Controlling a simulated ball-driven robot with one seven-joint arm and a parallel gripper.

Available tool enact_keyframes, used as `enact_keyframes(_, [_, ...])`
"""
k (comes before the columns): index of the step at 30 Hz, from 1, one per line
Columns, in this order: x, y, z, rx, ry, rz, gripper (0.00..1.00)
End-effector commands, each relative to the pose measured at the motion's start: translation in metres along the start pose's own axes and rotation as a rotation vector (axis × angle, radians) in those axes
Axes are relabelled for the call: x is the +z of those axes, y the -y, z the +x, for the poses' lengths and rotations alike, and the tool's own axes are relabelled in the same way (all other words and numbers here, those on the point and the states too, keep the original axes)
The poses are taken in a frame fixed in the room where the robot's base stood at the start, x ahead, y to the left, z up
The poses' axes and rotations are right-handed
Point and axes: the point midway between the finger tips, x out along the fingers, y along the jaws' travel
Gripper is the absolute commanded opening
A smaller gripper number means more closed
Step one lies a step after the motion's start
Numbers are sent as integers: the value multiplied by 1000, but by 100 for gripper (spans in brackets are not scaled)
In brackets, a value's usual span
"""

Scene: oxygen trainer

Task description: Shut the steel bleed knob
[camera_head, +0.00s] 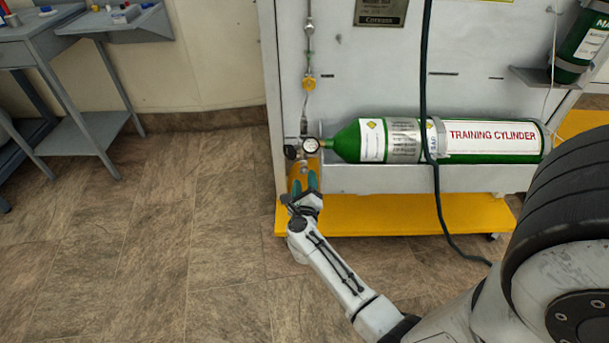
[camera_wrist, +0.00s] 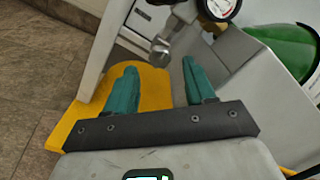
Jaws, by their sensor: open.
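A small steel knob (camera_wrist: 160,51), which looks like the bleed knob, hangs below the pressure gauge (camera_wrist: 218,8) in the wrist view. It sits on a grey metal fitting (camera_wrist: 180,22). My gripper (camera_wrist: 159,66) is open and empty, its two teal fingers pointing toward the knob. The knob appears just beyond the fingertips and roughly midway between them; I cannot tell the exact gap. In the head view my gripper (camera_head: 304,181) is below the gauge (camera_head: 311,145) at the cart's left end. The steel knob is too small to make out clearly there.
A green training cylinder (camera_head: 365,140) lies in a grey tray (camera_head: 370,179) right of the gauge. A yellow base (camera_head: 400,214) runs below. A dark hose (camera_head: 424,90) hangs in front of the cylinder. The floor (camera_head: 170,230) at left is clear, with a grey table (camera_head: 65,45) beyond.

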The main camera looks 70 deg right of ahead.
Motion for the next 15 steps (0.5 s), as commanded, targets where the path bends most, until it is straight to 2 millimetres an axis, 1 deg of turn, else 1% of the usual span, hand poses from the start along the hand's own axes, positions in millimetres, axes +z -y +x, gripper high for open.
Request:
enact_keyframes(1, [2, 1, -12, 4, 2, -2, 54])
enact_keyframes(6, [1, 1, -45, 4, 1, -2, 54])
enact_keyframes(10, [0, 1, -63, 2, 0, 0, 54])
enact_keyframes(15, [0, 0, -76, 2, 0, 0, 54])
